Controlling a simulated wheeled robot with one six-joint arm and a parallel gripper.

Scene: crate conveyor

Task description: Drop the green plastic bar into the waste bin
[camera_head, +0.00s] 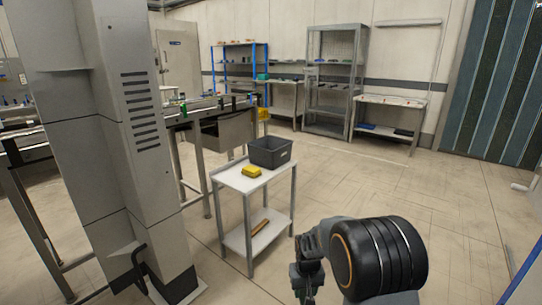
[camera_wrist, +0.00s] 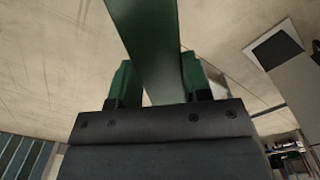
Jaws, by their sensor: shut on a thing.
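The green plastic bar (camera_wrist: 150,40) is in the wrist view, a flat dark-green strip running up out of the frame from between the fingers. My gripper (camera_wrist: 156,80) is shut on it, with a green-tipped finger on each side. The bar's far end is out of view. In the head view my wrist is at the lower right, and I cannot make out the bar there. No container is clearly marked as the waste bin. An open dark grey box (camera_head: 270,152) stands on a white cart, and a grey bin (camera_head: 228,132) is by the conveyor.
The white cart (camera_head: 240,180) also holds a yellow block (camera_head: 251,171), with a brown piece (camera_head: 260,227) on its lower shelf. A conveyor (camera_head: 205,108) stands behind a grey column (camera_head: 130,130). Shelving (camera_head: 335,75) lines the back wall. The floor (camera_head: 370,185) right of the cart is clear.

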